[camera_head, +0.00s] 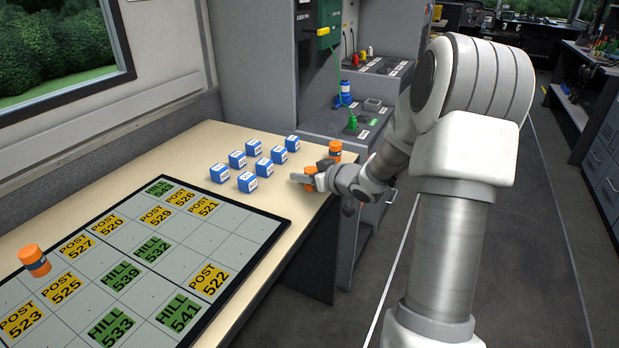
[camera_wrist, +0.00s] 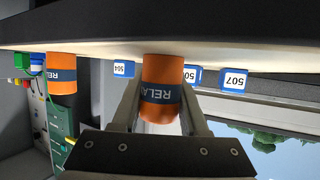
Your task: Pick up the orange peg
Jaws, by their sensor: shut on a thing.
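An orange peg with a dark blue label band (camera_head: 309,184) is between the fingers of my gripper (camera_head: 313,179) near the right edge of the table. In the wrist view the same orange peg (camera_wrist: 161,103) shows the letters RELA, upside down, with a finger of my gripper (camera_wrist: 159,100) on each side. The gripper is shut on it. The peg is at or very near the tabletop; I cannot tell if it still touches. A second orange peg (camera_head: 335,147) stands just beyond, and shows at left in the wrist view (camera_wrist: 61,75).
Several blue-and-white numbered blocks (camera_head: 247,182) stand left of my gripper on the table (camera_head: 165,150). The grid board (camera_head: 205,240) with yellow and green labels fills the near table. A grey cabinet (camera_head: 330,122) stands behind. Floor to the right is open.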

